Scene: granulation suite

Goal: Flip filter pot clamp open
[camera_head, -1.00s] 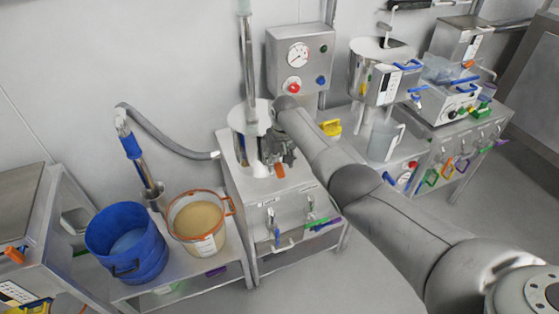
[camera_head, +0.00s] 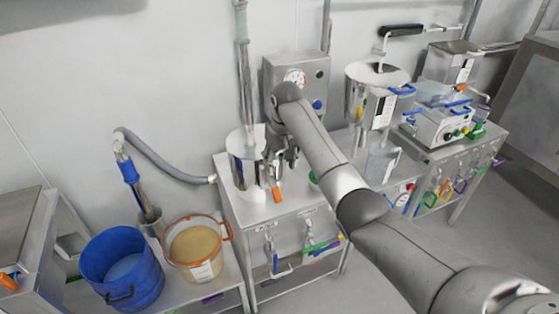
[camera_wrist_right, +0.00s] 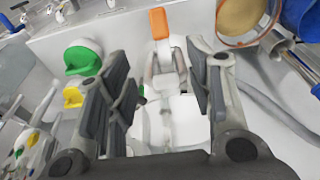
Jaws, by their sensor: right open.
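The filter pot (camera_head: 240,148) is a steel pot on the middle bench, partly hidden behind my right gripper. Its clamp has an orange-tipped lever (camera_head: 277,193) that points toward the front of the bench. In the right wrist view the orange tip (camera_wrist_right: 159,23) lies beyond the fingertips, on a metal lever (camera_wrist_right: 164,62) running back between the fingers. My right gripper (camera_head: 282,160) is over the clamp side of the pot. Its fingers (camera_wrist_right: 160,75) are spread on both sides of the lever, with gaps visible. My left gripper is not in view.
A control box (camera_head: 292,72) is on the wall behind my right arm. A blue bucket (camera_head: 122,262) and an orange-rimmed tub (camera_head: 198,245) stand on the lower left bench. A round green part (camera_wrist_right: 82,61) and a yellow part (camera_wrist_right: 73,97) are beside the gripper.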

